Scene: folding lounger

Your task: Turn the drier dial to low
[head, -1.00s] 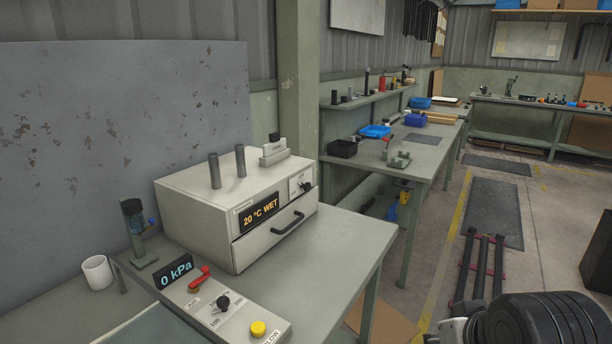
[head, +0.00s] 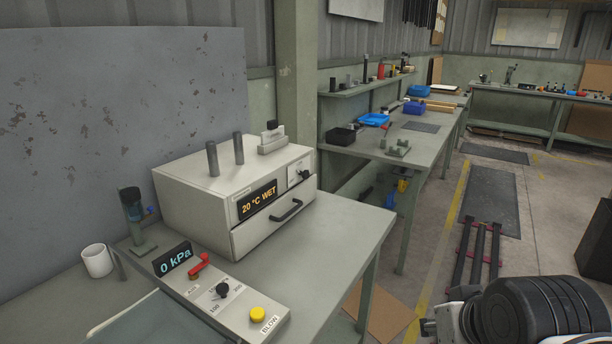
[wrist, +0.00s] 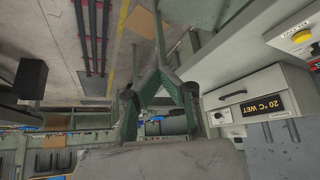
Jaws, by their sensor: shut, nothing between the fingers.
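The drier is a cream box (head: 200,205) on the near bench, with an amber display reading "20 °C WET" and a drawer with a black handle. The drier dial (head: 304,174) is a small dark knob on a white plate at the right of its front. Its markings are too small to read. In the wrist view, which is upside down, the drier (wrist: 262,85) is at the right and the dial (wrist: 220,115) is near its left end. My gripper (wrist: 163,74) is shut and empty, apart from the dial. The head view does not show its fingers.
A control box with a "0 kPa" display (head: 173,259), red lever (head: 198,266), black knob (head: 222,289) and yellow button (head: 257,314) stands in front of the drier. A white mug (head: 97,261) is at left. The bench right of the drier is clear.

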